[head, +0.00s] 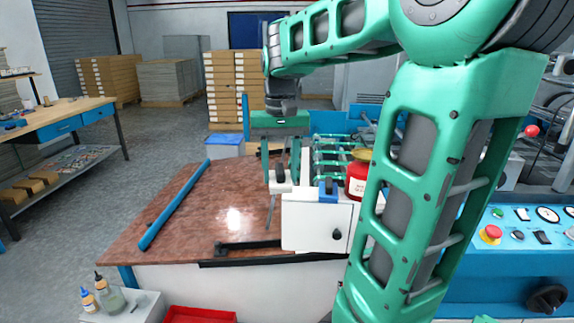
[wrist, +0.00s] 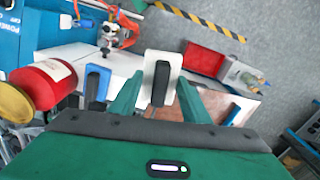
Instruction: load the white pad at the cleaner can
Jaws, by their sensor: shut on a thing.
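The white pad, with a black grip on it, is between the two green fingers of my gripper (wrist: 158,97); it shows in the wrist view (wrist: 164,54) and in the head view (head: 272,188). My gripper (head: 280,165) is shut on it, over the right part of the brown table. The cleaner can is red with a yellow top (head: 356,180), to the right of the pad and apart from it; in the wrist view the can (wrist: 45,84) is at the left. I cannot tell whether the pad's underside touches anything.
A blue pad with a black grip (head: 328,190) stands between the white pad and the can, on a white box (head: 312,224). A long blue bar (head: 175,205) lies on the brown table (head: 150,250). A red tray (head: 200,314) is low in front.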

